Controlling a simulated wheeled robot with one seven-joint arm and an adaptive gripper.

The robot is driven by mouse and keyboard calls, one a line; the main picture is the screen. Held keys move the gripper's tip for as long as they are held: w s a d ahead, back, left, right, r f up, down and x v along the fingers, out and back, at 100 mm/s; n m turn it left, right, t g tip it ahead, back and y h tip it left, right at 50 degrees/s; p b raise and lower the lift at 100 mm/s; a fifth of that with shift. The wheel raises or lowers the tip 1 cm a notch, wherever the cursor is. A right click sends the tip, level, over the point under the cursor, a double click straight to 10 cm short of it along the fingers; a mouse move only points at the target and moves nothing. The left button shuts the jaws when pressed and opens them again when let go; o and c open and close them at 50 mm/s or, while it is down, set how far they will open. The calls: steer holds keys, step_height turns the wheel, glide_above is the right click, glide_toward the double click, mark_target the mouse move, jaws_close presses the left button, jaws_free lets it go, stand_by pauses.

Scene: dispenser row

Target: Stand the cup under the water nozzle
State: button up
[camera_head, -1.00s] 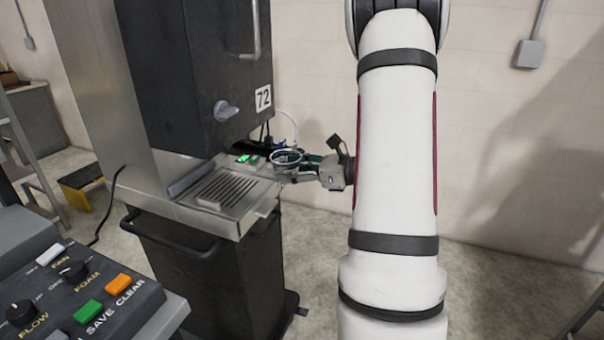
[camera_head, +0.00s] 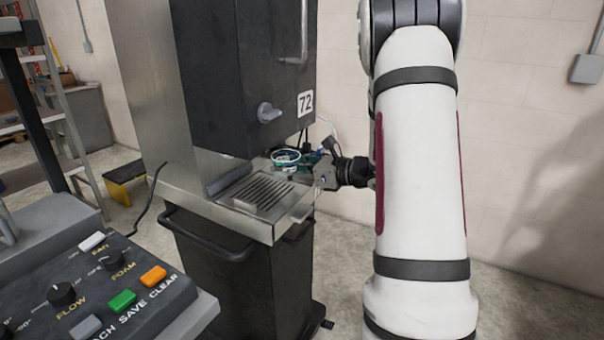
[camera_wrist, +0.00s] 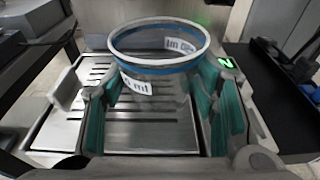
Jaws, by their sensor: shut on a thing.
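The clear cup (camera_head: 286,158) has a blue band under its rim, and white labels show on it in the wrist view (camera_wrist: 160,70). My gripper (camera_head: 300,166) is shut on the cup, with green finger pads on both sides of it in the wrist view (camera_wrist: 163,88). The cup is upright, near the lower right part of the dark dispenser (camera_head: 235,75) and over the slotted metal tray (camera_head: 272,225). The tray also shows below the cup in the wrist view (camera_wrist: 62,132). I cannot make out the water nozzle; the cabinet's underside is hidden.
A grey knob (camera_head: 268,112) sticks out of the dispenser front. A low block (camera_head: 249,205) lies on the tray's front part. A green display glows in the wrist view (camera_wrist: 228,62).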

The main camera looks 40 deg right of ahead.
steer(key=shift+b+x, duration=0.55)
steer(key=shift+x, duration=0.95)
steer(key=shift+f+b, duration=0.4)
steer(key=shift+f, duration=0.4)
steer(key=shift+s+f+b, duration=0.1)
steer(key=shift+f+b, duration=0.4)
steer(key=shift+f, duration=0.05)
steer(key=o, duration=1)
steer(key=v, duration=1.2)
steer(key=shift+a, duration=0.1)
